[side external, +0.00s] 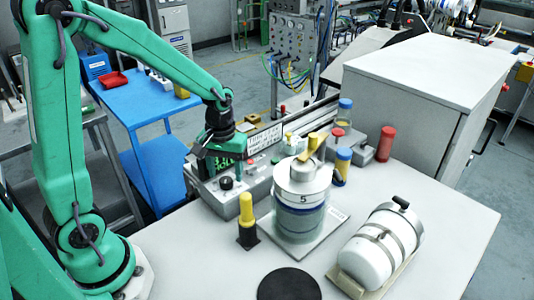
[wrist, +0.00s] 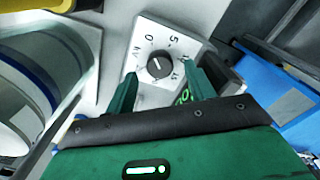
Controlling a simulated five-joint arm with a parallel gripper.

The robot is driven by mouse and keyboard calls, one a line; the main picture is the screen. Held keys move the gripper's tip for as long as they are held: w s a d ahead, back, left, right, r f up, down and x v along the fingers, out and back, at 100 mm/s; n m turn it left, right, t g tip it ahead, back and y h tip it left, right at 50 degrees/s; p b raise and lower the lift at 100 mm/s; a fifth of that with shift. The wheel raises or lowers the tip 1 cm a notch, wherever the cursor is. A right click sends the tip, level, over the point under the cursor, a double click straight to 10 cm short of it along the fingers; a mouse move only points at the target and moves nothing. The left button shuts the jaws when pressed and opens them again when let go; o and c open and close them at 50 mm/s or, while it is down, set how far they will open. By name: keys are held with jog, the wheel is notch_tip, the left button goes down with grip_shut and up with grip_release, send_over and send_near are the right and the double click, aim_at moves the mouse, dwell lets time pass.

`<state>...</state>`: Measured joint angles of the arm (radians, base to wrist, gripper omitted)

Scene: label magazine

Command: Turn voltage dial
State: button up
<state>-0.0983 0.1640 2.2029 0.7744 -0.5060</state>
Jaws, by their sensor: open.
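The voltage dial is a round black knob (wrist: 160,64) on a white plate (wrist: 178,34) marked with numbers and "kV" in the wrist view. In the side external view, the black knob (side external: 226,183) sits on top of a grey control box (side external: 209,193). My gripper (wrist: 159,71) is open, with one green finger on each side of the knob in the wrist view. I cannot tell whether the fingers touch it. In the side external view my gripper (side external: 220,158) is just above and behind the knob. The knob's exact setting is unclear.
A yellow-topped black piece (side external: 247,220) stands in front. A white horizontal tank (side external: 375,250), a black disc (side external: 289,285) and colored-capped bottles share the table. A blue cart (side external: 150,110) stands behind.

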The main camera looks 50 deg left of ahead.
aim_at(225, 181)
jog(key=shift+r, duration=3.1)
jog(key=s+d+r+m+t, duration=0.3)
jog(key=s+r+m+t, duration=0.2)
jog(key=s+r+m, duration=0.2)
jog(key=shift+s+d+r+t, duration=0.25)
jog(key=shift+s+r, duration=0.75)
jog(key=shift+s, duration=1.35)
jog(key=shift+c, duration=0.2)
